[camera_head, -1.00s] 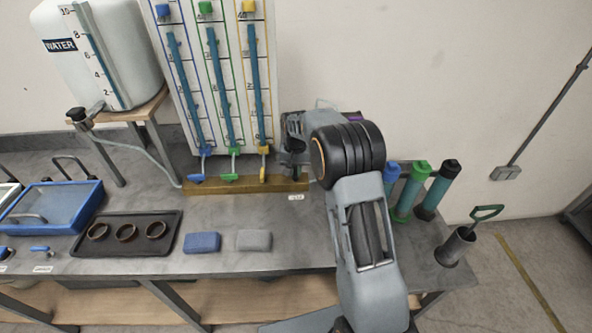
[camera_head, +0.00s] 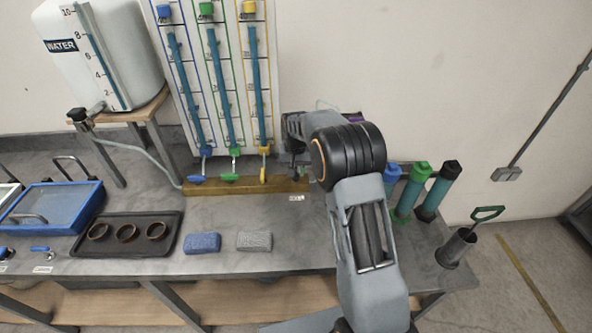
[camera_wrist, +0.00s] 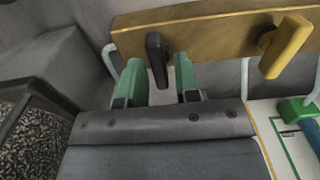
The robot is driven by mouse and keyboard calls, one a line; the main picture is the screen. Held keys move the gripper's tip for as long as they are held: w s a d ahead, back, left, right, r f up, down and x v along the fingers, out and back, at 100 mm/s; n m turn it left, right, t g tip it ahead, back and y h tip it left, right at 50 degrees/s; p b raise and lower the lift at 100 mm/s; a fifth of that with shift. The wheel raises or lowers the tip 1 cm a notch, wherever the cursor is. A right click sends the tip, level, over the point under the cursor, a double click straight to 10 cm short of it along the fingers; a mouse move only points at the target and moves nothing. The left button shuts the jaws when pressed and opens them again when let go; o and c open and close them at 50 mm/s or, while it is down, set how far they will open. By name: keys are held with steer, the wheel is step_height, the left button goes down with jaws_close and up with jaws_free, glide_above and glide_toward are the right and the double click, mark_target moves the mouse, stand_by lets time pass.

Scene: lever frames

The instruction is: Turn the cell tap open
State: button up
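A black lever handle (camera_wrist: 157,58) hangs from a wooden rail (camera_wrist: 200,32) in the wrist view. It looks like the cell tap's handle, but no name on it can be read. My gripper (camera_wrist: 162,82) has green fingers, one on each side of the black handle. The fingers are apart, with a gap visible on the right side of the handle; contact on the left side is unclear.
The tube panel (camera_head: 270,90) rises behind the rail. Blue and grey sponges (camera_head: 203,242) lie in front. Capped cylinders (camera_head: 436,190) stand to the right.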

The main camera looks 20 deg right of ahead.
steer(key=shift+o, duration=0.7)
step_height(320, 180, up, 14)
steer(key=shift+b, duration=0.4)
steer(key=shift+f, duration=0.1)
steer(key=s+f+n+t, duration=0.1)
steer(key=s+t, duration=0.3)
steer(key=s, duration=2.4)
steer(key=shift+s+f+n, duration=0.2)
steer(key=shift+f+n, duration=0.1)
steer(key=shift+n, duration=0.2)
steer(key=shift+o, duration=0.4)
